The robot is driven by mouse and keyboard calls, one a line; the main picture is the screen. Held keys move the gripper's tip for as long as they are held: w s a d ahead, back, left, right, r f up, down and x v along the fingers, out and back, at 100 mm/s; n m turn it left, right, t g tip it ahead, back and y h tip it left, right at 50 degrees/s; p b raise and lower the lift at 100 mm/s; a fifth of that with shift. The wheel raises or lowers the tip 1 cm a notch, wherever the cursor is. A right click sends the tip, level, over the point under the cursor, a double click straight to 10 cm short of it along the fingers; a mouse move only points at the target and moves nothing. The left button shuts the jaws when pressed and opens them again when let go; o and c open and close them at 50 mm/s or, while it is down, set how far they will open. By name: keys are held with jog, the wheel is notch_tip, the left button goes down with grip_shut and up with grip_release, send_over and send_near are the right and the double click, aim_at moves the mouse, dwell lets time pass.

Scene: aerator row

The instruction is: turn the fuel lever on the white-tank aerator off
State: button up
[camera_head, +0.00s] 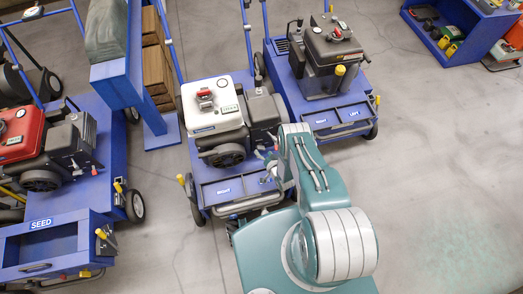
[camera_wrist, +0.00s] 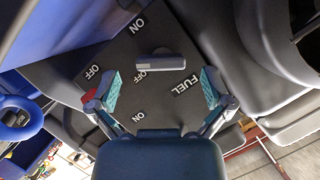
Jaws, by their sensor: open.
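The white-tank aerator (camera_head: 213,108) stands in the middle of the head view on a blue wheeled frame. My gripper (camera_head: 267,158) is at the right side of its engine, partly hidden by my arm. In the wrist view, a black panel (camera_wrist: 120,48) carries FUEL, ON and OFF labels. A dark grey lever (camera_wrist: 162,63) lies roughly crosswise on it, just above the FUEL label and one OFF label. My gripper (camera_wrist: 162,88) is open, its teal-padded fingers apart on either side, short of the lever in the picture. I cannot tell whether either finger touches the panel.
A red-tank machine (camera_head: 22,135) stands at left and a dark-tank one (camera_head: 330,48) at upper right. A blue SEED box (camera_head: 45,248) is at lower left. A blue shelf (camera_head: 470,35) is at upper right. The floor (camera_head: 440,170) on the right is clear.

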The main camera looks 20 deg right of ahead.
jog(key=shift+x, duration=0.9)
jog(key=c, duration=1.1)
jog(key=n+h, duration=0.1)
jog(key=n, duration=0.1)
jog(key=shift+r+n+h, duration=0.1)
jog(key=shift+n+h, duration=0.2)
jog(key=shift+h, duration=0.1)
jog(key=shift+n+h, duration=0.8)
jog(key=shift+n, duration=0.4)
jog(key=shift+w+r, duration=0.1)
jog(key=o, duration=1.1)
